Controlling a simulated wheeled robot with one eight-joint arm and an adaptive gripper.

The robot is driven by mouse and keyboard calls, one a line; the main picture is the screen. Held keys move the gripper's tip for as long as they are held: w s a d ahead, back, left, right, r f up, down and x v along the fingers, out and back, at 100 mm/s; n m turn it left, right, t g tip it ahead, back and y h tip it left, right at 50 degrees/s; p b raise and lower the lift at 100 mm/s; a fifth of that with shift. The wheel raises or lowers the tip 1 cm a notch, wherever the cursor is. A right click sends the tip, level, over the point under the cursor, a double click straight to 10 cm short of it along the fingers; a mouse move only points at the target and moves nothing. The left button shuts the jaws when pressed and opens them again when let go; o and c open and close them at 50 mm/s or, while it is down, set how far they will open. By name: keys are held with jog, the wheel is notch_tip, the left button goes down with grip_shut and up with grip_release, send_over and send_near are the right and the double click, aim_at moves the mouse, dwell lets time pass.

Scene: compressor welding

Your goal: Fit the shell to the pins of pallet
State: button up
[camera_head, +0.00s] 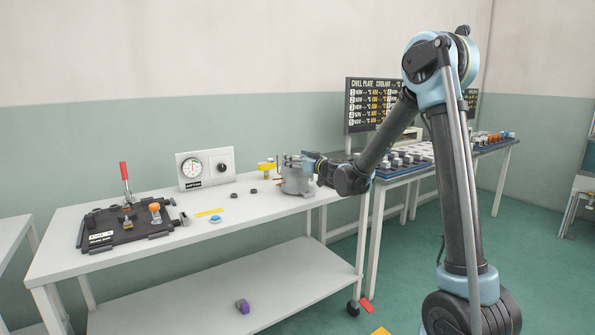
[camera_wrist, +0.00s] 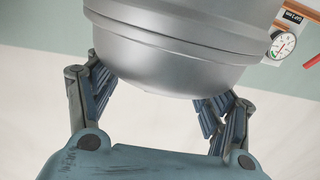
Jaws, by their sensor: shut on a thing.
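The shell is a silver-grey metal canister (camera_head: 296,182) at the right end of the white table in the head view. In the wrist view the shell (camera_wrist: 180,45) fills the upper middle, with its rounded lower part between the fingers. My gripper (camera_wrist: 165,100) is shut on the shell; in the head view my gripper (camera_head: 308,165) reaches it from the right. I cannot tell whether the shell touches the table. The pallet appears to be the dark plate (camera_head: 128,235) at the left of the table, with a red upright lever and an orange knob. Its pins are too small to make out.
A gauge panel (camera_head: 206,168) stands at the back of the table. A yellow piece (camera_head: 265,168), small dark discs, a yellow strip (camera_head: 209,212) and a blue-white button (camera_head: 214,219) lie between pallet and shell. A second table (camera_head: 397,172) with many parts stands at right.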

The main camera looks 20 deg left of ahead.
jog(key=shift+a+r, duration=0.1)
jog(key=shift+r, duration=0.25)
grip_shut()
notch_tip(320, 180, up, 9)
jog(key=shift+w+f, duration=0.1)
jog(key=shift+o, duration=1.5)
grip_release()
grip_shut()
